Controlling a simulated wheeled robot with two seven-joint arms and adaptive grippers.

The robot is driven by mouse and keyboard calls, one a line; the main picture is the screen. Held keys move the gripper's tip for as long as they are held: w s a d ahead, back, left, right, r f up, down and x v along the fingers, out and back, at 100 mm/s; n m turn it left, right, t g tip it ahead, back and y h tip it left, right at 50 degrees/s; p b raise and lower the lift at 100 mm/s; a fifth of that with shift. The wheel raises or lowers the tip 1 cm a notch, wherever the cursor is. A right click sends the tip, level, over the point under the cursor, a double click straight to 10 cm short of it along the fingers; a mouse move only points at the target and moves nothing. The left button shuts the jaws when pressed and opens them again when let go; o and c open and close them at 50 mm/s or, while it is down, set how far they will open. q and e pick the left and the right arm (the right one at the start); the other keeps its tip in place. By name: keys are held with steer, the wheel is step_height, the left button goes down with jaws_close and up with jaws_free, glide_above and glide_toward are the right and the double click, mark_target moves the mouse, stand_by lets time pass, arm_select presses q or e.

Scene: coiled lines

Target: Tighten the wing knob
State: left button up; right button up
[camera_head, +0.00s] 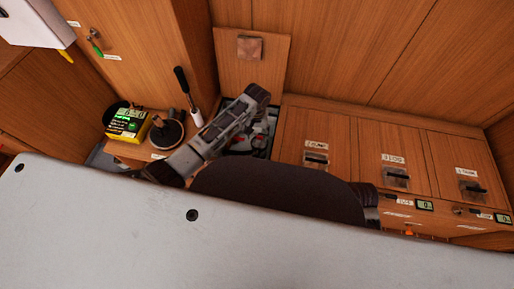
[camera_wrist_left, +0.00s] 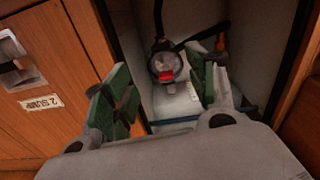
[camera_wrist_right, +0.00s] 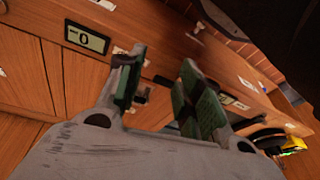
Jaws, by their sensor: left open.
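My left gripper (camera_wrist_left: 158,82) is open and empty, its green-padded fingers spread at an open compartment in the left wrist view. Beyond the fingers, inside it, is a round grey fitting (camera_wrist_left: 166,64) with a red part on its face. I cannot tell whether this red part is the wing knob. The fitting looks apart from the fingers. In the head view my left arm crosses the compartment and hides much of its inside. My right gripper (camera_wrist_right: 163,70) is open with nothing between its fingers, in front of wooden panelling.
Wooden lids with latches, one labelled sump (camera_head: 316,145), lie right of the compartment (camera_head: 276,120). A raised wooden lid (camera_head: 250,70) stands behind it. A yellow box (camera_head: 126,124) and a dark round object (camera_head: 167,133) sit on the left ledge. A display (camera_wrist_right: 86,37) is near my right gripper.

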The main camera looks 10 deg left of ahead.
mark_target(257, 149)
arm_select(q)
steer(key=shift+f+b, duration=1.15)
steer(key=shift+f, duration=2.15)
steer(key=shift+f+b, duration=1.8)
steer(key=shift+f, duration=1.7)
arm_select(e)
step_height(257, 149, down, 6)
steer(key=w+a+t+y, duration=0.1)
steer(key=a+t, duration=0.1)
steer(key=a, duration=0.1)
steer(key=shift+r+y, duration=0.25)
steer(key=shift+y, duration=0.05)
arm_select(q)
steer(key=shift+c, duration=0.2)
arm_select(e)
steer(key=shift+w, duration=0.1)
arm_select(q)
steer(key=c, duration=1)
